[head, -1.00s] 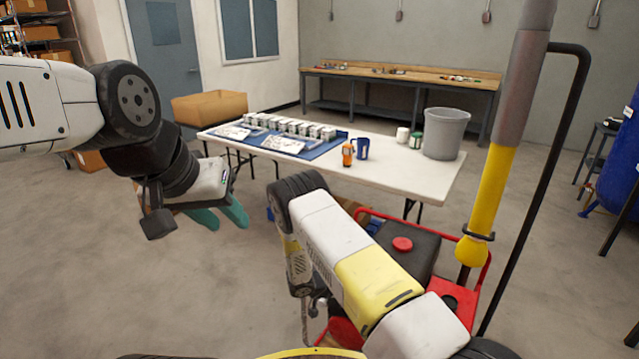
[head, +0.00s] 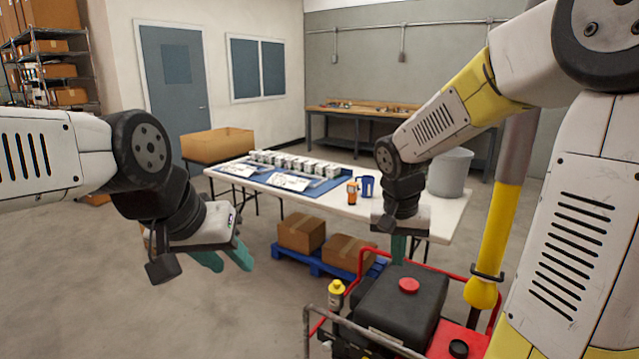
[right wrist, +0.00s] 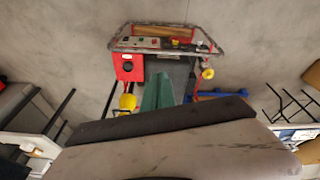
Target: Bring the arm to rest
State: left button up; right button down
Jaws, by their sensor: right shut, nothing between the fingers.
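My right arm is raised and bent on the right side of the head view, with its forearm reaching left and its wrist pointing down. Its right gripper (head: 398,248) hangs above the back of a black tank in a red-framed machine (head: 400,300). The teal fingers are together and empty, and they also show in the right wrist view (right wrist: 158,92). My left gripper (head: 226,258) is at the left over bare floor. Its teal fingers point down and to the right, with a gap between them and nothing held.
A yellow-grey post (head: 497,230) stands beside my right arm. Floor at the left is clear.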

jog(key=s+a+r+n+t+y, duration=0.1)
jog(key=s+r+n, duration=0.1)
jog(key=s+r, duration=0.2)
jog(key=s+a+r+n+t+y, duration=0.1)
jog(key=s+r, duration=0.4)
jog(key=s, duration=0.5)
jog(key=shift+s+a+n+t+y, duration=0.3)
jog(key=shift+n+t+y, duration=0.2)
jog(key=shift+t+y, duration=0.3)
dwell(0.6)
